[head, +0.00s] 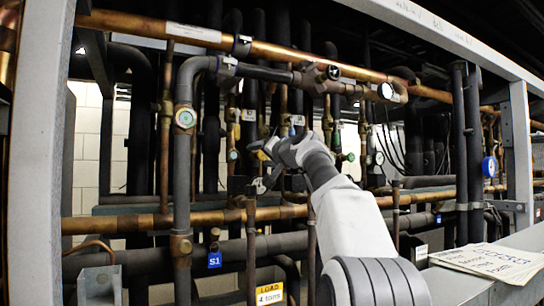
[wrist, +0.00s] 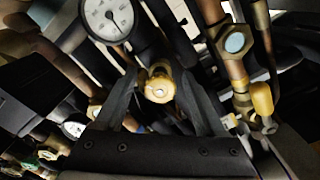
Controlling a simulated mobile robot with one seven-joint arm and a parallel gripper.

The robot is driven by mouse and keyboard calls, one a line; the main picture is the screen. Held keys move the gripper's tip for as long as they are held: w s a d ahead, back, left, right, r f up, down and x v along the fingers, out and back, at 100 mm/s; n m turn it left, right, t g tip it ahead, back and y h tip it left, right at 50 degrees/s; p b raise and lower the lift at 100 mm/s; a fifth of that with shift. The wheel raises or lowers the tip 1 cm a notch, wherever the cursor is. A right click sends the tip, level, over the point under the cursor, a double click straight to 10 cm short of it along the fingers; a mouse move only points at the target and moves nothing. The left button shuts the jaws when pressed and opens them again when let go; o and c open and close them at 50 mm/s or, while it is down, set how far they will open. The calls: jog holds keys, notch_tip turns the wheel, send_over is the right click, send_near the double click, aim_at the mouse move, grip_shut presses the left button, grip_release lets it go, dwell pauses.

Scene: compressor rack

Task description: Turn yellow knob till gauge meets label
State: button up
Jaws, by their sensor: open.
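The yellow knob (wrist: 160,88) is a round brass-yellow piece with a pale centre, in the middle of the wrist view. My gripper (wrist: 157,76) is open, with one dark finger on each side of the knob. I cannot tell whether either finger touches it. A white round gauge (wrist: 112,17) with a dark needle is at the upper left of the wrist view, cut by the top edge; its numbers are too small to read. In the head view my gripper (head: 261,168) reaches in among the pipes and the knob is not clear. I cannot tell which label the task means.
A long copper pipe (head: 270,50) crosses above my gripper and another (head: 140,223) runs below. A sight glass (wrist: 235,42) and a yellow valve cap (wrist: 262,98) are right of the fingers. Papers (head: 490,260) lie on the ledge at the right.

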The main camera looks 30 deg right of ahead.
jog(key=s+b, duration=0.6)
jog(key=s, duration=1.1)
jog(key=shift+d, duration=0.3)
